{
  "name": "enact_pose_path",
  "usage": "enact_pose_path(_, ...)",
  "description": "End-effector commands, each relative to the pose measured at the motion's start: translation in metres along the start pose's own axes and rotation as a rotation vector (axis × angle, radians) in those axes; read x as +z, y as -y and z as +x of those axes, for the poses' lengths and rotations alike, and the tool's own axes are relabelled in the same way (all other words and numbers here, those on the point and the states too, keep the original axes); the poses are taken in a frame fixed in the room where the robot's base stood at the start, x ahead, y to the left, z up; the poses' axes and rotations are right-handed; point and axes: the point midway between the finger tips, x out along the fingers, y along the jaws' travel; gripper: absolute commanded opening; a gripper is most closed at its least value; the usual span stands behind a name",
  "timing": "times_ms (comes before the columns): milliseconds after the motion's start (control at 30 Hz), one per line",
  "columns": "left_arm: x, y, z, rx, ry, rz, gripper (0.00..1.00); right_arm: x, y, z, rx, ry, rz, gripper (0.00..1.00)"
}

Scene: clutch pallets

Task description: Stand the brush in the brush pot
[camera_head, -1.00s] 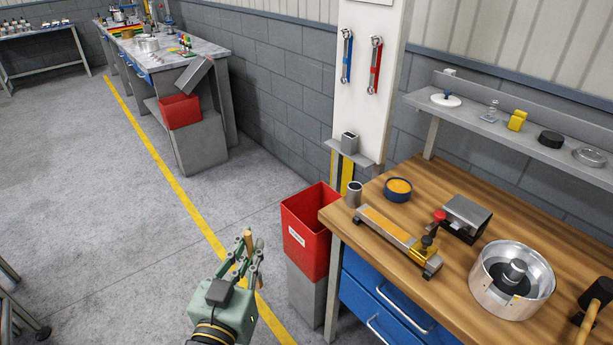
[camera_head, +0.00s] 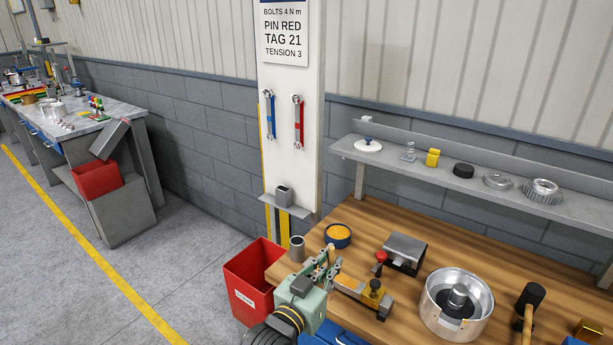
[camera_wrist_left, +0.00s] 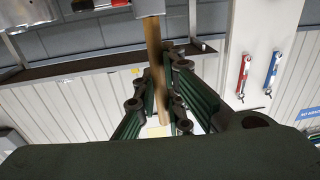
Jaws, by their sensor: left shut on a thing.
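My left gripper (camera_head: 328,262) is shut on the brush (camera_head: 331,250), over the front left part of the wooden bench. The brush's wooden handle shows between the fingers in the left wrist view (camera_wrist_left: 154,60), with a grey part at the upper end of it. The bristles cannot be made out. A round grey open cup (camera_head: 297,250), which looks like the brush pot, stands upright on the bench's left corner. The gripper is just right of it in the picture, apart from it. My right gripper is not in view.
A blue dish with orange contents (camera_head: 338,236) stands behind the gripper. A red bin (camera_head: 250,280) stands left of the bench.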

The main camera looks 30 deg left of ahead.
Motion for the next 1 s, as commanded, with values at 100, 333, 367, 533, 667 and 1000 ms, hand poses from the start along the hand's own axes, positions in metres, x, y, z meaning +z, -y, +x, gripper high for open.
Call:
enact_pose_path(100, -0.028, 0.052, 0.048, -0.044, -0.006, 0.007, 0.00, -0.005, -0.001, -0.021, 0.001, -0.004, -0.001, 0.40)
enact_pose_path(333, -0.070, 0.138, 0.102, -0.134, -0.004, 0.003, 0.00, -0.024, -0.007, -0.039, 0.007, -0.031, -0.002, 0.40)
enact_pose_path(367, -0.074, 0.146, 0.106, -0.143, -0.003, 0.002, 0.00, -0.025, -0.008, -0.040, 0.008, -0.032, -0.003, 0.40)
enact_pose_path(533, -0.089, 0.175, 0.118, -0.175, 0.000, 0.001, 0.00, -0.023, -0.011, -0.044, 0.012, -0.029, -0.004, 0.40)
enact_pose_path(667, -0.091, 0.180, 0.120, -0.182, 0.000, 0.000, 0.00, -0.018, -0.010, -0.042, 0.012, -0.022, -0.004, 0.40)
enact_pose_path(1000, -0.072, 0.180, 0.120, -0.181, 0.000, 0.001, 0.00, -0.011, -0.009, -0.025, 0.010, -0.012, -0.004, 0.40)
